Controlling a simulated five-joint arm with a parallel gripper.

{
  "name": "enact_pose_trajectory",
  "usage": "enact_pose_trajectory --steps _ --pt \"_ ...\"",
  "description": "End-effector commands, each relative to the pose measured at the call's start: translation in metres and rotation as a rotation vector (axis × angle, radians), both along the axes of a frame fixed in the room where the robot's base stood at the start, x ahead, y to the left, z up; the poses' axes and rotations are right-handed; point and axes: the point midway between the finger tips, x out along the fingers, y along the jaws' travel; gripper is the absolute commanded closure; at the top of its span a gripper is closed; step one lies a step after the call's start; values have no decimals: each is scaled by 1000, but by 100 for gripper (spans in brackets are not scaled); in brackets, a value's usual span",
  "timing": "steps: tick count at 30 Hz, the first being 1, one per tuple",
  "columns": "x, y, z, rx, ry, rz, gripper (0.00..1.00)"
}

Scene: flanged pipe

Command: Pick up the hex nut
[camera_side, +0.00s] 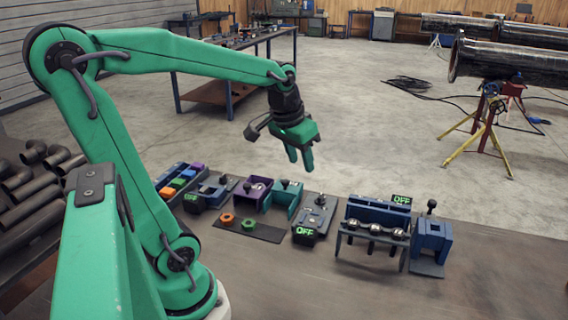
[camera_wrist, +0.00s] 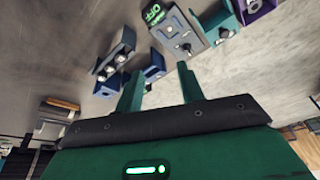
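Two small nut-like pieces lie on a dark mat (camera_side: 262,234) in the side view: an orange one (camera_side: 227,218) and a green one (camera_side: 249,225). They are too small to tell whether either outline is hexagonal. My gripper (camera_side: 300,164) hangs in the air above and to the right of them, over the row of fixtures. In the wrist view its two green fingers (camera_wrist: 158,85) stand apart with nothing between them. I cannot make out either nut-like piece in the wrist view.
A purple bracket (camera_side: 253,192) and a teal one (camera_side: 283,200) stand behind the mat. A grey switch box (camera_side: 315,216) reading OFF is to its right. Farther right are a blue rack (camera_side: 378,213) with shiny balls and a blue block (camera_side: 431,240). The front right bench is clear.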

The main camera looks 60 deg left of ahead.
Motion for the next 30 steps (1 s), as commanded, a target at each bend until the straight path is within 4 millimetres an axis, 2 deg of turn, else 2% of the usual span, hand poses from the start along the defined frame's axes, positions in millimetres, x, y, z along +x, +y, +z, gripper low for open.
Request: enact_pose_trajectory --steps 1,7,15,23,30 --pt "6 13 -4 -5 19 29 62" --pt "23 60 -21 -25 75 121 62" --pt "34 130 -54 -62 146 245 62" --pt "29 200 -97 -108 209 362 62" --pt "12 255 -138 -151 255 455 62"
